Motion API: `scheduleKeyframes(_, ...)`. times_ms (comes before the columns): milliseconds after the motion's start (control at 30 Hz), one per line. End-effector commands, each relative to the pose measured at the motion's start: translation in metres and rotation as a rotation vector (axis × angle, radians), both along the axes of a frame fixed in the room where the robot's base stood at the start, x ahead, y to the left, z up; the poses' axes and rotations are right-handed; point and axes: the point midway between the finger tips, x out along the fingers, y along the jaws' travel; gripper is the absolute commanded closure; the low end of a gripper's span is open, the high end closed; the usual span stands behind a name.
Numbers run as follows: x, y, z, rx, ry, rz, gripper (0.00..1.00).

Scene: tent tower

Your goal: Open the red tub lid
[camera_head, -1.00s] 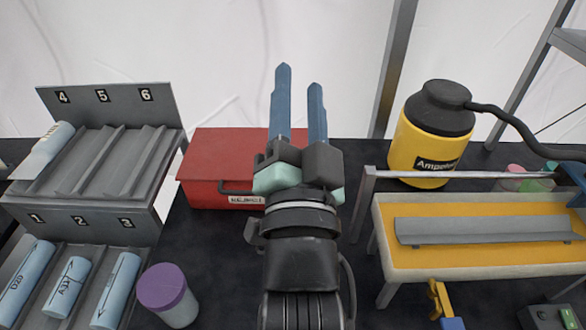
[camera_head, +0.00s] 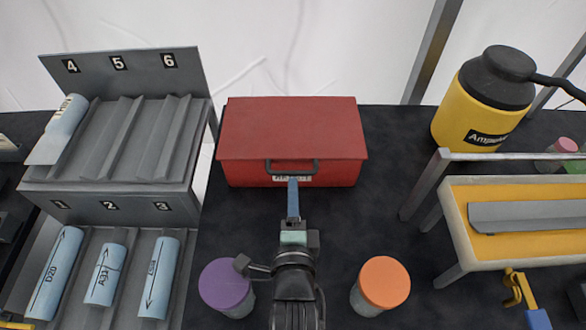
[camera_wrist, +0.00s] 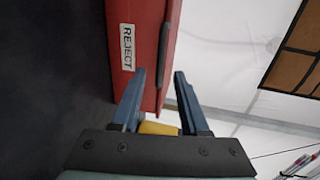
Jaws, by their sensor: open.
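The red tub (camera_head: 240,175) stands at the back middle of the dark table, its red lid (camera_head: 290,125) shut. A dark handle (camera_head: 292,166) sticks out at its front, above a partly hidden label. My gripper (camera_head: 293,181) is in front of the tub, fingertips at the handle; the head view shows the fingers nearly in line. In the wrist view the red tub (camera_wrist: 125,80) stands sideways with its REJECT label. The gripper (camera_wrist: 160,74) is open there, and the handle (camera_wrist: 163,60) appears between the fingertips. I cannot tell whether they touch it.
A purple-lidded jar (camera_head: 228,288) and an orange-lidded jar (camera_head: 380,284) stand either side of my arm. A grey rack (camera_head: 130,195) with blue cylinders is at left. A yellow bottle (camera_head: 470,105) and a framed tray (camera_head: 460,235) are at right.

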Motion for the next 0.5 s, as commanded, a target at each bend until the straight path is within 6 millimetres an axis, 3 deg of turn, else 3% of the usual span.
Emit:
scheduleKeyframes(200,0.039,0.0,-0.006,-0.002,-0.002,0.0,0.56)
scheduleKeyframes(500,0.068,-0.001,-0.014,0.0,-0.001,-0.002,0.56)
